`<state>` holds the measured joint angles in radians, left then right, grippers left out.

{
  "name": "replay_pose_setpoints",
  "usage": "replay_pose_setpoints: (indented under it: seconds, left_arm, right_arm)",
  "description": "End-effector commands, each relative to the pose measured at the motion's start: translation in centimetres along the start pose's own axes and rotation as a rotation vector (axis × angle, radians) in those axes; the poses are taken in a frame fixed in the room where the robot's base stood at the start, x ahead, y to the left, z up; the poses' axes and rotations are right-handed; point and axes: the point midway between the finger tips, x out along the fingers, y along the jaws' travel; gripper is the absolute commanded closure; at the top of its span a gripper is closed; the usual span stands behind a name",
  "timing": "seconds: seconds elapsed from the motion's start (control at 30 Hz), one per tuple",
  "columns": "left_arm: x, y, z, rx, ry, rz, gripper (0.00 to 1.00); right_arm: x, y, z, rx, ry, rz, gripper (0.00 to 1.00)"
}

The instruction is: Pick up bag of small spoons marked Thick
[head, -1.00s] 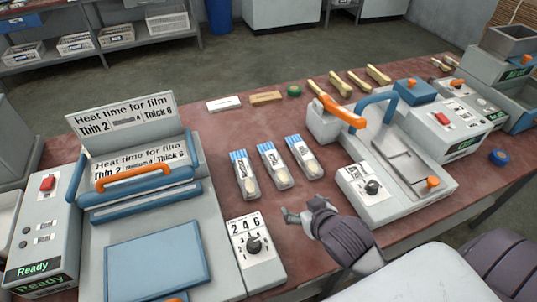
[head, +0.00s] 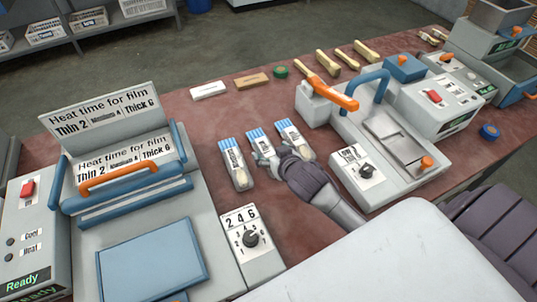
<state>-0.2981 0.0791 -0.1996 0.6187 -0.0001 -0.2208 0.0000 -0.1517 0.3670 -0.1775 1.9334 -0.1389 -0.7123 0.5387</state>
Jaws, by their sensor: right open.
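Three clear bags of small spoons with blue striped tops lie in a row on the red table: a left bag (head: 235,165), a middle bag (head: 261,143) and a right bag (head: 293,135). Each has a white label, too small to read, so I cannot tell which is marked Thick. My right gripper (head: 267,160) is open over the middle bag and hides its lower part. I cannot tell whether its fingers touch the bag. My left gripper is not in view.
A heat sealer (head: 150,262) with a heat-time sign (head: 98,115) and dial box (head: 252,240) stands at left. A press with an orange lever (head: 330,88) stands at right. Wooden spoons (head: 343,60), a green roll (head: 281,72) and two small blocks (head: 252,81) lie behind the bags.

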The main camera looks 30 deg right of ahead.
Motion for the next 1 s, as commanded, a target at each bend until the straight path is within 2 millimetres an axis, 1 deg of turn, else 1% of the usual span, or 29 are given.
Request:
replay_pose_setpoints:
  seconds: [0.03, 0.1, 0.23, 0.33, 0.53, 0.57, 0.7, 0.87, 0.9, 1.0]
  left_arm:
    - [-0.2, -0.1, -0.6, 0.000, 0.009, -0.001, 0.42]
    - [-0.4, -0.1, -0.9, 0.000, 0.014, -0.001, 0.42]
    - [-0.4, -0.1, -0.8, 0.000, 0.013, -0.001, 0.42]
    - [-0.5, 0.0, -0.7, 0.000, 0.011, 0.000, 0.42]
    - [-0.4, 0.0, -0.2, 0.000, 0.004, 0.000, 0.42]
    - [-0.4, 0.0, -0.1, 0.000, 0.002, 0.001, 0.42]
    - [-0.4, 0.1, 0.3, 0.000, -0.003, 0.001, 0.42]
    - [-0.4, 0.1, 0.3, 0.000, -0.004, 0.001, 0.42]
    - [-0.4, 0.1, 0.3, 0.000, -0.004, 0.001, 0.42]
    - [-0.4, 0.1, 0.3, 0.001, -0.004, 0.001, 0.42]
  right_arm:
    - [0.8, 0.0, -0.1, 0.000, -0.001, 0.001, 0.14]
    - [1.9, -0.1, 0.1, -0.002, 0.000, 0.002, 0.14]
    - [3.6, -0.1, 0.1, -0.001, 0.001, 0.000, 0.14]
    - [4.2, -0.1, 0.2, -0.001, -0.001, 0.000, 0.14]
    - [4.2, -0.1, 0.3, -0.001, -0.001, -0.001, 0.14]
    - [4.2, -0.1, 0.3, -0.001, -0.001, -0.001, 0.18]
    - [4.2, -0.1, 0.3, -0.001, -0.001, -0.001, 0.41]
    - [4.2, -0.1, 0.3, -0.002, -0.001, -0.001, 0.68]
    - [4.2, -0.1, 0.3, -0.002, -0.001, -0.001, 0.70]
    - [4.2, -0.1, 0.3, -0.002, -0.001, -0.001, 0.70]
